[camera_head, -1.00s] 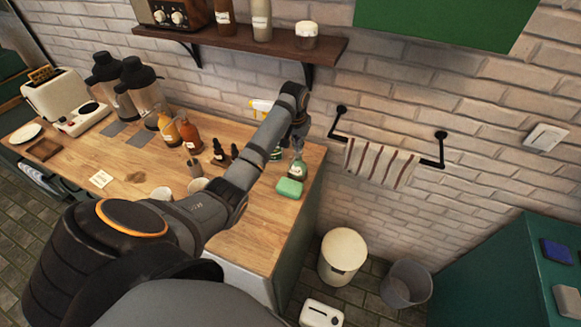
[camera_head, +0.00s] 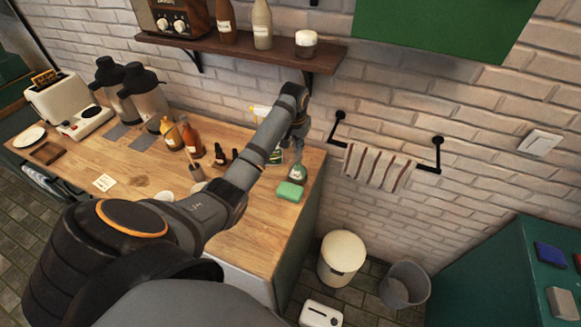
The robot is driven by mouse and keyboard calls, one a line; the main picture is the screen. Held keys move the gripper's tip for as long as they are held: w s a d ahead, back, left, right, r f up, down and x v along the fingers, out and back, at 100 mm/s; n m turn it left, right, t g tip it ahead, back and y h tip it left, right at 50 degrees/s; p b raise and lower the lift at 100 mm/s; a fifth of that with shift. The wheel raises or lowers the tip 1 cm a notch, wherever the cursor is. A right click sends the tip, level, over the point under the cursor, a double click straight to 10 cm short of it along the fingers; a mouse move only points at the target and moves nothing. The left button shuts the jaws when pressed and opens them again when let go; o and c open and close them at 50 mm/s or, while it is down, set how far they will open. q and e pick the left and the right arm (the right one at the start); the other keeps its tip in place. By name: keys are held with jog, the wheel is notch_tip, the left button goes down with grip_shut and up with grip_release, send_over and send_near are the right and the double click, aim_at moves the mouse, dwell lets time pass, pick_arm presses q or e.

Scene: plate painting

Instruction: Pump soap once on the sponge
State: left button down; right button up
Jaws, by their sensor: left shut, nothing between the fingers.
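A green sponge (camera_head: 290,191) lies flat near the right edge of the wooden counter. Just behind it stands a small soap bottle (camera_head: 297,173) with green contents. My left arm reaches in from the lower left across the counter. Its gripper (camera_head: 298,146) points down over the top of the soap bottle and is shut with nothing between its fingers. It covers the pump head, so I cannot tell whether it touches the pump. I see no soap on the sponge at this size. My right gripper is out of view.
Orange bottles (camera_head: 192,137) and small dark bottles (camera_head: 221,154) stand to the left. A striped towel (camera_head: 378,167) hangs on the wall rail. A white bin (camera_head: 342,257) stands on the floor beyond the counter edge.

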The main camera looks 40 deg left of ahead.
pick_arm(q)
notch_tip(320, 180, up, 2)
jog(key=shift+r+p, duration=0.2)
jog(key=shift+p, duration=0.85)
jog(key=shift+r+b, duration=0.2)
jog(key=shift+b, duration=0.2)
notch_tip(320, 180, up, 3)
jog(key=shift+f, duration=0.1)
